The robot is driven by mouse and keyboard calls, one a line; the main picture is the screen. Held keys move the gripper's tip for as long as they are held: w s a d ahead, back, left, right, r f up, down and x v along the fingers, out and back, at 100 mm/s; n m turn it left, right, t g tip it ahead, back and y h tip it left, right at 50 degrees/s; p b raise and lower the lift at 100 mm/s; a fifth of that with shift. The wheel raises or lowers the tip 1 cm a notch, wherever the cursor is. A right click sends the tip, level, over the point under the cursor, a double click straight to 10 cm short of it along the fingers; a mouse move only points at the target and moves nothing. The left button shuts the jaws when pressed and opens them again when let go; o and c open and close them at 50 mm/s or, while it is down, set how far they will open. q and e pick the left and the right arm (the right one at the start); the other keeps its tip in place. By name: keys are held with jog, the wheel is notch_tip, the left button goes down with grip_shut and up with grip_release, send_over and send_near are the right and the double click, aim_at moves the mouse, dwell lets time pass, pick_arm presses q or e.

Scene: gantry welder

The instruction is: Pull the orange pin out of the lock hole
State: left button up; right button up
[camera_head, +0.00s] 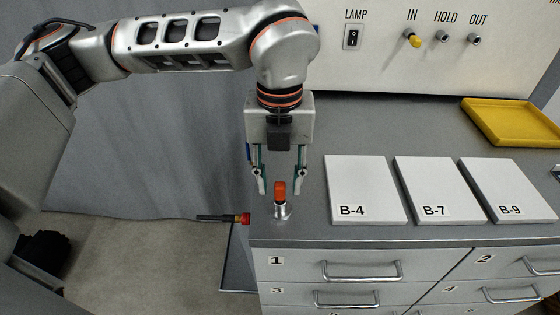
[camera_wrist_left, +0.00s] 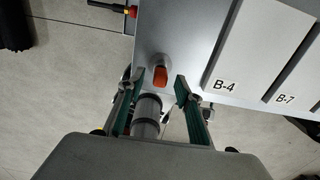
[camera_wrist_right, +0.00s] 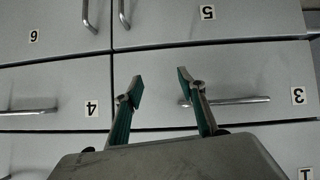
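The orange pin (camera_head: 280,190) stands upright in a silver collar, the lock hole (camera_head: 282,211), at the front left corner of the grey cabinet top. It also shows in the left wrist view (camera_wrist_left: 160,76), ahead of the fingertips. My left gripper (camera_head: 279,188) points down over the pin from above, its fingers open on either side of it; contact is not visible. In the left wrist view its green-padded fingers (camera_wrist_left: 157,82) stand apart. My right gripper (camera_wrist_right: 159,78) shows only in its own wrist view, open and empty in front of the drawer fronts.
White plates B-4 (camera_head: 365,188), B-7 (camera_head: 436,187) and B-9 (camera_head: 507,186) lie right of the pin. A yellow tray (camera_head: 512,120) is at the back right. A panel with a lamp switch (camera_head: 353,37) and knobs stands behind. Drawers with bar handles (camera_head: 362,271) are below.

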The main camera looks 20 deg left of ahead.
pick_arm(q)
jog(key=shift+f, duration=0.9)
pick_arm(e)
jog(key=shift+w+r, duration=0.45)
jog(key=shift+r, duration=0.15)
pick_arm(q)
jog(key=shift+c, duration=0.4)
grip_shut()
pick_arm(e)
jog(key=shift+s+f, duration=0.1)
jog(key=shift+f, duration=0.1)
pick_arm(q)
jog(key=shift+r, duration=0.2)
jog(key=shift+r, duration=0.2)
pick_arm(e)
jog(key=shift+r, duration=0.1)
pick_arm(q)
jog(key=shift+r+p, duration=0.3)
jog(key=shift+r, duration=0.05)
pick_arm(e)
jog(key=shift+r, duration=0.2)
pick_arm(q)
jog(key=shift+r, duration=0.35)
pick_arm(e)
jog(key=shift+r, duration=0.25)
pick_arm(q)
jog(key=shift+r+p, duration=0.45)
jog(key=shift+r, duration=0.55)
pick_arm(e)
jog(key=shift+r, duration=0.15)
